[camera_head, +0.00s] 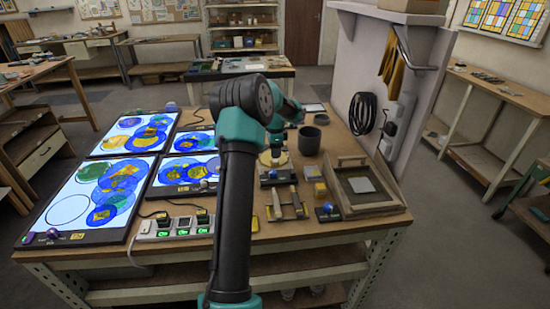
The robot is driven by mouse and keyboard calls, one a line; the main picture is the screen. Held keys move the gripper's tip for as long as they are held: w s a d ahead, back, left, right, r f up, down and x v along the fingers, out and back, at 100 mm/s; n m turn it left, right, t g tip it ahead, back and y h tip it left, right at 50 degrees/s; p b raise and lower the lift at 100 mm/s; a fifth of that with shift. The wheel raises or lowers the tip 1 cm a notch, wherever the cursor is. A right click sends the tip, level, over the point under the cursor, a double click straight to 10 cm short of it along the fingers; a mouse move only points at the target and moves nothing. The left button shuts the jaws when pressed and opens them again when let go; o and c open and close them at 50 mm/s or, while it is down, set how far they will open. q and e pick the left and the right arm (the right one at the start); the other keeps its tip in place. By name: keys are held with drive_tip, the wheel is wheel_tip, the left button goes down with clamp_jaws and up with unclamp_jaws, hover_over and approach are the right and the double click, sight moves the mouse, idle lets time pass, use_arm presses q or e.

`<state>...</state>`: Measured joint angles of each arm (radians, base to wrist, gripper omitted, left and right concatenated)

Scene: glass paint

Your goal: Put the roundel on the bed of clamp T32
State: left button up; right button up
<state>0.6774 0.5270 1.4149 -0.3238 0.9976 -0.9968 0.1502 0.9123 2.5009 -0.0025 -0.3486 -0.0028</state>
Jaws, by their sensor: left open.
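My left arm comes up from the bottom middle, and its gripper (276,147) points down over the right half of the bench. The gripper is small here and partly hidden by my arm; it is open. Just below it is a pale yellow disc (270,160), possibly the roundel, at the back of a small dark clamp-like stand (277,176). I cannot tell whether the gripper touches the disc. The label T32 cannot be read on anything. My right gripper is not in view.
Lit panels (70,211) with blue circles and yellow pieces cover the bench's left side. A power strip (180,226) lies at the front. A dark cup (309,140), a yellow block (320,190) and a wooden tray (386,206) stand right. A grey wall panel (350,75) rises behind.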

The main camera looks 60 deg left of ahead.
use_arm(q)
wheel_tip(320, 180, up, 8)
drive_tip(key=shift+f, duration=0.25)
idle(0.4)
